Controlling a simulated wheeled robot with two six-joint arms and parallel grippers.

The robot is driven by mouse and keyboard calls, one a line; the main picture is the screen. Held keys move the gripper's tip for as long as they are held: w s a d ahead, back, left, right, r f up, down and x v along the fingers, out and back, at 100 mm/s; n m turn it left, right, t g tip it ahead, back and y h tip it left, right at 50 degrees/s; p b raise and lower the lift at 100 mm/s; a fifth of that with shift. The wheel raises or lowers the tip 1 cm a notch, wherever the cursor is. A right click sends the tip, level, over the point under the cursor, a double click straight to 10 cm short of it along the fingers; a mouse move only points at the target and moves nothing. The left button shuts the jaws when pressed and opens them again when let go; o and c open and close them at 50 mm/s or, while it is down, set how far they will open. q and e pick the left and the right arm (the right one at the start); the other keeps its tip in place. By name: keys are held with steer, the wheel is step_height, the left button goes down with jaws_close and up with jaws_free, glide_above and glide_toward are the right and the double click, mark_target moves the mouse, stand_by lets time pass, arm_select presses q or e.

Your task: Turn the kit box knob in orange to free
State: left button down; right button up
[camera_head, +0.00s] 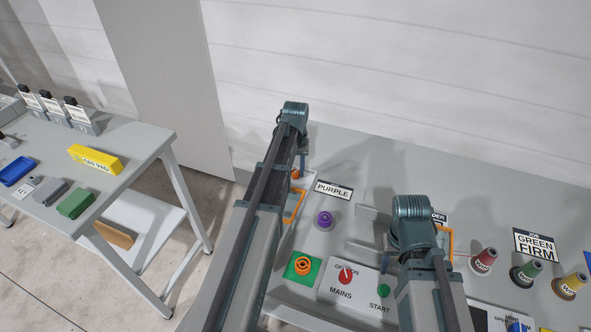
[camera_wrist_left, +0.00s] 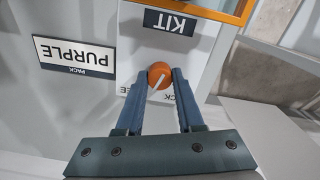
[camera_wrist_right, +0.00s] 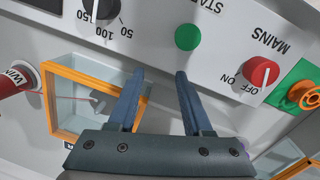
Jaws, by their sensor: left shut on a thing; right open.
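The orange kit box knob (camera_wrist_left: 160,75) has a white pointer line and sits on a white panel below an upside-down KIT label (camera_wrist_left: 170,22). My left gripper (camera_wrist_left: 160,82) is shut on it, one finger on each side. The pointer lies slanted in the left wrist view. Lettering beside the knob is mostly hidden by the fingers. In the head view my left arm covers most of the kit box, and a bit of the orange knob (camera_head: 295,173) shows beside it. My right gripper (camera_wrist_right: 160,76) is open and empty above the console.
Thread cones (camera_head: 483,262) stand at right. A grey side table (camera_head: 130,135) stands at left.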

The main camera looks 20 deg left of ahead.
mark_target(296, 171)
arm_select(q)
steer(key=shift+m, duration=1.2)
steer(key=c, duration=0.5)
jaws_free()
steer(key=shift+r, duration=0.15)
arm_select(e)
steer(key=shift+r, duration=0.15)
arm_select(q)
step_height(296, 171, up, 14)
steer(key=p, duration=1.4)
steer(key=shift+f, duration=0.2)
arm_select(e)
step_height(296, 171, up, 14)
steer(key=shift+f, duration=0.2)
arm_select(q)
steer(key=shift+f, duration=0.1)
